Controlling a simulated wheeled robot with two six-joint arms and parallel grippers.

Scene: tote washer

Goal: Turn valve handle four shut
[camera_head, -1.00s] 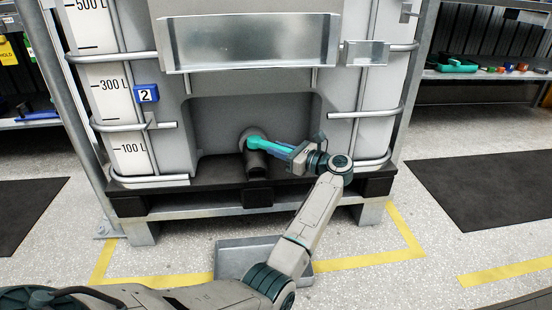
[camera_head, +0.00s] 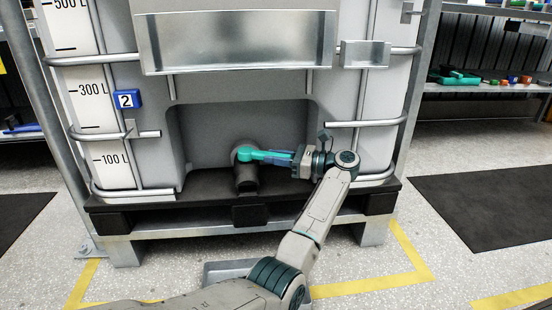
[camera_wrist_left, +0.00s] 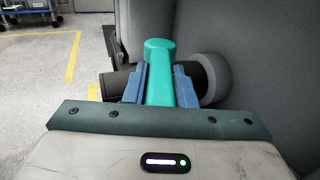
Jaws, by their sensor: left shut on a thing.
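The teal valve handle (camera_head: 262,155) sits on the dark outlet valve (camera_head: 246,180) in the recess at the tank's foot. The handle points to the right, nearly level, across the outlet. My left gripper (camera_head: 288,158) is shut on its free end. In the left wrist view the handle (camera_wrist_left: 160,60) lies between the two blue fingers, with the dark outlet pipe (camera_wrist_left: 118,84) behind it to the left and a grey round collar (camera_wrist_left: 212,80) to the right. The blue tag (camera_head: 127,99) on this tank reads 2; no tag reading four shows. My right gripper is not in view.
The tank (camera_head: 335,150) stands in a metal tube cage on a dark pallet (camera_head: 150,215). A grey metal tray (camera_head: 225,268) lies on the floor in front, partly behind my arm. A shelf with small items (camera_head: 470,78) is at the right. Dark mats lie either side.

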